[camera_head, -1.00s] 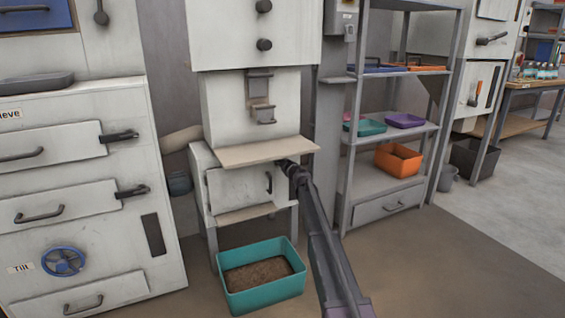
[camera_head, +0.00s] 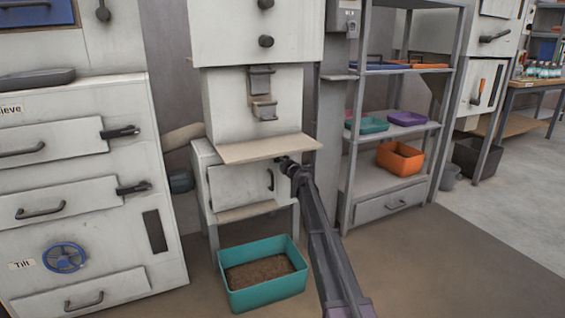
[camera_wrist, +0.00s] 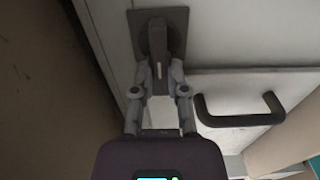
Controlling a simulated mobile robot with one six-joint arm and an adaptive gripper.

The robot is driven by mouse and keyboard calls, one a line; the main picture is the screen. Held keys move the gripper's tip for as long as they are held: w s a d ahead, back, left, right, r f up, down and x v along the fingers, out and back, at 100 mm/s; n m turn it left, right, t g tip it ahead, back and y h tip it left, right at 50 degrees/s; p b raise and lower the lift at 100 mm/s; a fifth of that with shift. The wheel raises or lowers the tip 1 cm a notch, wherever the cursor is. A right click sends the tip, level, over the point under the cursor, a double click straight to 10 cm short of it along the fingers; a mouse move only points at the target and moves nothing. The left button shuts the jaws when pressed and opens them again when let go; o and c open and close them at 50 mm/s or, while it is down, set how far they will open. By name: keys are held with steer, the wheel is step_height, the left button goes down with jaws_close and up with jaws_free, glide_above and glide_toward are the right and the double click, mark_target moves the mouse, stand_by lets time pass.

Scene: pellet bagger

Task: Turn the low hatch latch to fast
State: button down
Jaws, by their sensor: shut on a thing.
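The low hatch (camera_head: 235,187) is a pale door with a dark bar handle (camera_head: 270,180), under a beige ledge. In the wrist view the hatch latch (camera_wrist: 157,35) is a dark grey lever on a square plate, with its free end between my fingers. My gripper (camera_wrist: 160,70) is shut on that lever. The hatch handle (camera_wrist: 240,118) stands to the right of my fingers, apart from them. In the head view my gripper (camera_head: 284,163) is at the hatch's upper right, and it hides the latch there.
A teal bin (camera_head: 262,290) of brown pellets stands on the floor below the hatch. The beige ledge (camera_head: 255,149) juts out just above my gripper. A grey shelf rack (camera_head: 345,190) stands to the right. The floor at the lower right is clear.

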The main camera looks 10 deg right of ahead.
steer(key=shift+w+a, duration=0.1)
stand_by(0.3)
steer(key=c, duration=0.7)
jaws_free()
steer(key=shift+o, duration=0.2)
steer(key=shift+s, duration=0.2)
steer(key=v, duration=1.1)
steer(key=shift+s, duration=0.3)
steer(key=shift+d+r, duration=0.1)
steer(key=shift+d, duration=0.15)
